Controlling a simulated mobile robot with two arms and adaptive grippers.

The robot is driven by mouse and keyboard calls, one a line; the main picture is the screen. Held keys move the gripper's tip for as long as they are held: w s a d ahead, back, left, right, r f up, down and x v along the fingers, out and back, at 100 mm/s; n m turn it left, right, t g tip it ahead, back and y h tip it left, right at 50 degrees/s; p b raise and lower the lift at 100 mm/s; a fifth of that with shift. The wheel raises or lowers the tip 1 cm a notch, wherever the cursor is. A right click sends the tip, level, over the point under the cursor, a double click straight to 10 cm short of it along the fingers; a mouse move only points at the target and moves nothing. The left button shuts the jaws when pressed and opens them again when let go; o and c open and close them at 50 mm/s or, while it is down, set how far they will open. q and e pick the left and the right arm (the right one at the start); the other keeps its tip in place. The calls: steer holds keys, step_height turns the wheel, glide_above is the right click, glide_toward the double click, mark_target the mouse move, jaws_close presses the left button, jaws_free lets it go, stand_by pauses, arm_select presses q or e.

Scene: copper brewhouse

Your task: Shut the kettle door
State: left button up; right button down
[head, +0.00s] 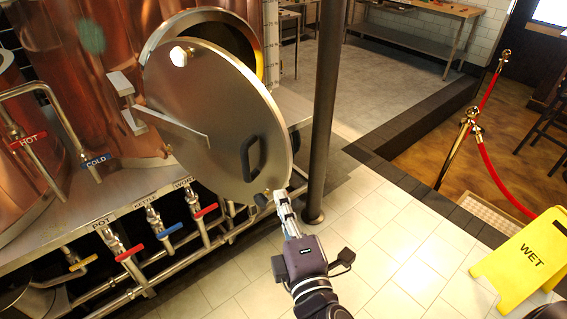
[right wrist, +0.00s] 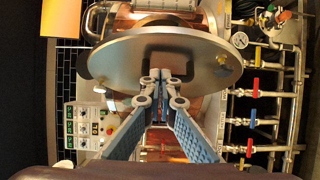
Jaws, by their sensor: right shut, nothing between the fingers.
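The kettle door (head: 190,130) is a round steel disc with a black handle (head: 250,158). It stands open, swung away from the round opening (head: 250,40) of the copper kettle (head: 60,50), on a hinge arm at its left. My right gripper (head: 270,199) is shut and empty at the door's lower edge, below the handle. In the right wrist view the door (right wrist: 120,58) spans the top, and the closed fingertips (right wrist: 163,76) overlap the dark handle. I cannot tell whether they touch it. My left gripper is not in view.
A dark post (head: 322,110) stands just right of the door. Pipes with coloured valve levers (head: 170,230) run below the kettle. A yellow wet-floor sign (head: 525,260) and a red rope barrier (head: 495,175) stand at the right. The tiled floor (head: 390,235) between is clear.

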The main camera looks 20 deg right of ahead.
steer(key=p, duration=0.1)
glide_toward(279, 156)
steer(key=w+a, duration=0.3)
steer(key=w+d, duration=0.2)
steer(key=shift+w+d, duration=0.2)
steer(key=shift+d, duration=0.2)
steer(key=shift+w+d, duration=0.2)
steer(key=shift+d, duration=0.15)
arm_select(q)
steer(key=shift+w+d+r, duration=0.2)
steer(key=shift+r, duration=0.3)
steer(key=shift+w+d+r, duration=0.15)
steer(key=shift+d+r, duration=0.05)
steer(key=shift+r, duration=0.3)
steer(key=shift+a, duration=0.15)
